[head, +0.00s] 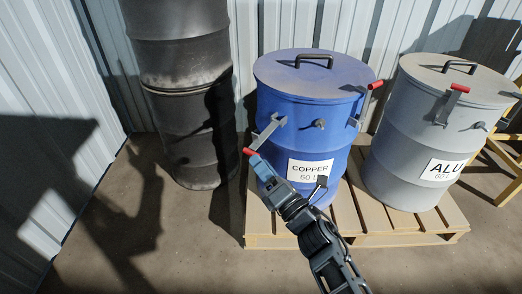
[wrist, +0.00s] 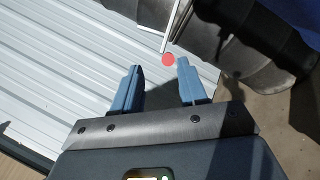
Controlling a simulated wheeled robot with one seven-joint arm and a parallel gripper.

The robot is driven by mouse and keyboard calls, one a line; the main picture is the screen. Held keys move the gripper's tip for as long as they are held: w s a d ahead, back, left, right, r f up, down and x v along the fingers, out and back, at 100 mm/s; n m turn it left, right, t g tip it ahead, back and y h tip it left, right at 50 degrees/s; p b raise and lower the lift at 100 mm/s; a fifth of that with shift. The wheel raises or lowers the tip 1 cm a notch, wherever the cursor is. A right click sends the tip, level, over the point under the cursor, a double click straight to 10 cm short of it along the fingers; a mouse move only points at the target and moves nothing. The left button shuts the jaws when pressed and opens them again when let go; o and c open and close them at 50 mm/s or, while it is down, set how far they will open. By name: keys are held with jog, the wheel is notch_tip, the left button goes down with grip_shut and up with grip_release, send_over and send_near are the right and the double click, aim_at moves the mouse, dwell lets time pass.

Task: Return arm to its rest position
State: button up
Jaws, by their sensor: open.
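My gripper (head: 257,164) is open and empty in front of the left side of the blue drum labelled COPPER (head: 310,110). In the wrist view its two blue fingers (wrist: 158,65) stand apart. The red tip (head: 249,151) of the blue drum's left metal lever (head: 268,132) is just beyond the fingertips; in the wrist view this red tip (wrist: 168,59) lies between and past them. I cannot tell the exact gap. My arm reaches up from the bottom of the head view.
The blue drum and a grey drum labelled ALU (head: 410,130) stand on a wooden pallet (head: 400,238), both lidded. Dark stacked drums (head: 190,100) stand at the left by the corrugated wall (head: 60,100). The floor (head: 150,255) at front left is clear.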

jog(key=s+d+f+m+t+h, duration=0.1)
jog(key=s+d+m+h, duration=0.15)
jog(key=s+m, duration=0.45)
jog(key=s+d+f+m+h, duration=0.25)
jog(key=s+m, duration=0.25)
jog(key=s, duration=0.4)
jog(key=s+d+f+m+t+h, duration=0.1)
jog(key=s+d+m+h, duration=0.15)
jog(key=s+m, duration=0.5)
jog(key=s+d+r+m+g+h, duration=0.1)
jog(key=s+d+r+m, duration=0.3)
jog(key=s, duration=0.4)
jog(key=s+d+r+m+g+h, duration=0.2)
jog(key=s+d+r+m, duration=0.15)
jog(key=s, duration=0.55)
jog(key=s+d+r+m+g+h, duration=0.1)
jog(key=s+d+r+m, duration=0.35)
jog(key=s, duration=0.35)
notch_tip(320, 180, up, 27)
jog(key=p, duration=2.8)
jog(key=shift+w+d+r, duration=0.1)
jog(key=shift+w, duration=0.05)
